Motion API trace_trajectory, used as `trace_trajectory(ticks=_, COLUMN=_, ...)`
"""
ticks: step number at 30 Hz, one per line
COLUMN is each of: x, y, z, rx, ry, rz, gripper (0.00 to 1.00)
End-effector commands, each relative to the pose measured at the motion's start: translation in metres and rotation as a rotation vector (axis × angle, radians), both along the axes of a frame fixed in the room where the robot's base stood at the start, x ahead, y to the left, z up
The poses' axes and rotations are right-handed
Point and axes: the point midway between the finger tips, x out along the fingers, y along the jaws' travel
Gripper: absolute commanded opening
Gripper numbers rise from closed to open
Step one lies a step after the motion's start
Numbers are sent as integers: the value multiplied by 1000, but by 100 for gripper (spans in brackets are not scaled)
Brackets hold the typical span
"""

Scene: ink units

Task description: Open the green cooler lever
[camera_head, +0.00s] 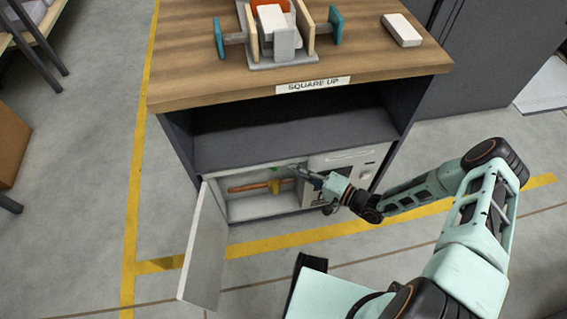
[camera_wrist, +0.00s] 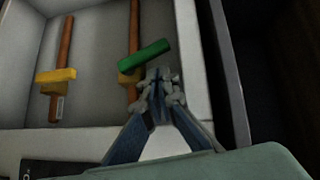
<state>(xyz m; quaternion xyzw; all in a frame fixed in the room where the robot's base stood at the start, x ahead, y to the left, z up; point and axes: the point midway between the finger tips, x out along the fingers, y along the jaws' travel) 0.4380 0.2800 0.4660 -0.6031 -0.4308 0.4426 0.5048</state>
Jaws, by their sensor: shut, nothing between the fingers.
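The green lever (camera_wrist: 144,54) shows in the wrist view as a short green bar, lying slanted across a copper-coloured pipe. It is small in the head view (camera_head: 274,171), inside the open white cabinet. My gripper (camera_wrist: 159,78) is shut and empty, with its fingertips just below the right part of the green lever; I cannot tell whether they touch it. In the head view my gripper (camera_head: 297,171) reaches into the cabinet from the right.
A yellow lever (camera_wrist: 57,75) sits on another copper pipe to the left. The cabinet door (camera_head: 205,250) hangs open at left. The cabinet wall (camera_wrist: 192,70) stands close on the gripper's right. A wooden bench top (camera_head: 190,75) carrying a clamp fixture is above.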

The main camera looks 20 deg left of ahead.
Motion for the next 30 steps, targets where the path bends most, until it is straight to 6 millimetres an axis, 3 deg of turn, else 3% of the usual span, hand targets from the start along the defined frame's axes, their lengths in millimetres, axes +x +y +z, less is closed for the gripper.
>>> trace_trajectory(ticks=3, x=-5, y=-26, z=3, rx=-1, ry=1, rz=-3, gripper=0)
trace_trajectory(ticks=10, x=-13, y=-53, z=6, rx=1, ry=0, rz=-1, gripper=0)
trace_trajectory(ticks=30, x=-8, y=-65, z=7, rx=6, ry=-12, rz=-40, gripper=0)
